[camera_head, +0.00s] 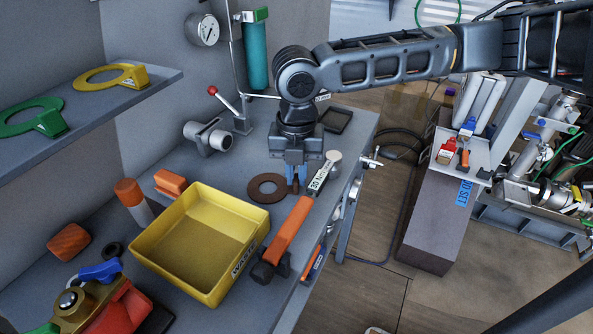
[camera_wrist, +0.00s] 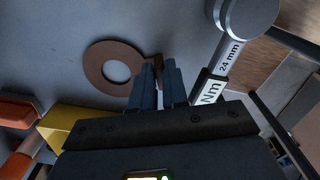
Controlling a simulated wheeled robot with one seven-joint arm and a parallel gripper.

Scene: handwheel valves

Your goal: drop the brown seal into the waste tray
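The brown seal (camera_head: 266,188) is a flat ring with a small raised tab, lying on the grey bench. It also shows in the wrist view (camera_wrist: 94,70). My gripper (camera_head: 296,182) points down just right of the ring. In the wrist view my gripper (camera_wrist: 159,72) has its two fingers close together with the brown tab between their tips; I cannot tell whether they press on it. The yellow waste tray (camera_head: 237,258), marked WASTE, stands left of and nearer than the seal. It looks empty.
An orange block (camera_head: 170,183) sits behind the tray. A grey clamp-like part (camera_head: 208,136) and a red-knobbed lever (camera_head: 226,101) stand further back.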

